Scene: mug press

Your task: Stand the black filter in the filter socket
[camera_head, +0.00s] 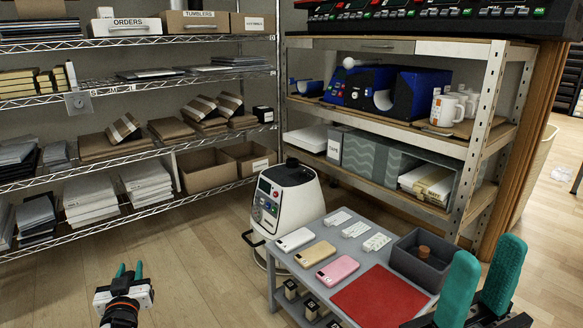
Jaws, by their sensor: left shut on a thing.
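My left gripper (130,271) is at the lower left, over bare floor, with two short teal fingertips. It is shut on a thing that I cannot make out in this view. My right gripper (483,278) is close at the lower right, beside the grey cart, with its two large teal fingers apart and nothing seen between them. I cannot pick out the black filter or the filter socket for certain. Small black items with pale labels (290,289) stand on the cart's lower level, partly hidden by its top.
A grey cart (288,262) carries phones, white cards, a red mat (380,299) and a dark grey bin (424,260) with a brown object. A white machine (290,200) with coloured buttons stands behind it. Loaded shelves line the back. The floor between my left gripper and the cart is clear.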

